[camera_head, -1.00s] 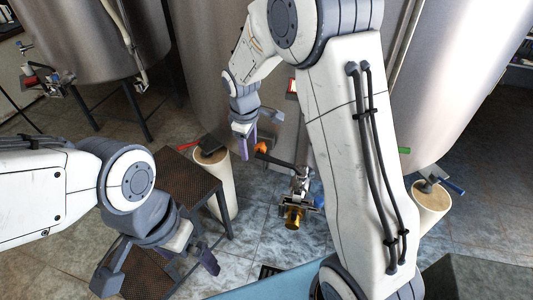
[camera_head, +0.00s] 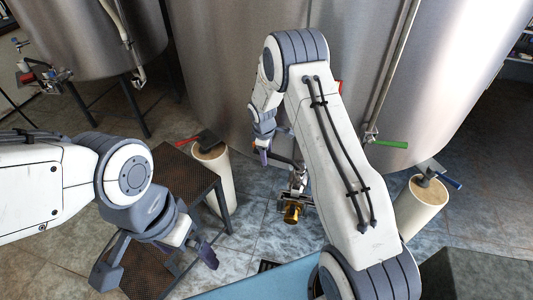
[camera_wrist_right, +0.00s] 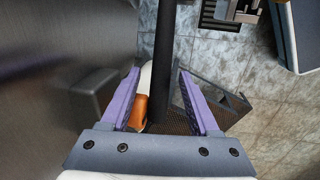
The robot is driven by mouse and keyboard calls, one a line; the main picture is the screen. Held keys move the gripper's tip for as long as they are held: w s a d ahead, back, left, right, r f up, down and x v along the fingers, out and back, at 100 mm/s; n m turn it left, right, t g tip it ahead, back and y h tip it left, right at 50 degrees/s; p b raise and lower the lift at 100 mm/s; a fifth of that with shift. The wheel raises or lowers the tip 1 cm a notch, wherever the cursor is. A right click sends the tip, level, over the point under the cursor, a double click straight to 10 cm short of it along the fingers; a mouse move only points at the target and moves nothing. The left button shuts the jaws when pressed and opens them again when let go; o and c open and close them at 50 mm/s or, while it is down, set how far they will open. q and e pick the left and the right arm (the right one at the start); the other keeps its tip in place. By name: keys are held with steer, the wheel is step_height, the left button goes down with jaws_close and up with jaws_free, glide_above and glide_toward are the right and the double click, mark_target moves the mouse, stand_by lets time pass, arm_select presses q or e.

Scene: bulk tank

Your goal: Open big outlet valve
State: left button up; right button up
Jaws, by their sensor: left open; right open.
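The big outlet valve (camera_head: 298,182) is a metal pipe fitting low in front of the large tank, with a brass-coloured end (camera_head: 292,213). In the right wrist view its dark lever (camera_wrist_right: 164,60) runs down between my fingers, and an orange part (camera_wrist_right: 139,112) shows near its end. My right gripper (camera_head: 263,155) is open; its purple fingers (camera_wrist_right: 158,90) stand on either side of the lever, with gaps visible. In the head view my right arm and gripper hide part of the lever. My left gripper (camera_head: 155,262) is open and empty at the lower left.
The large steel tank (camera_head: 225,60) fills the background. A brown metal step (camera_head: 178,172) stands left of the valve. Cream posts stand at left (camera_head: 219,185) and right (camera_head: 418,212). A green handle (camera_head: 390,144) hangs at the tank's right.

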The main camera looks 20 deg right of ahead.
steer(key=shift+f, duration=0.2)
steer(key=shift+c, duration=0.4)
jaws_close()
stand_by(1.0)
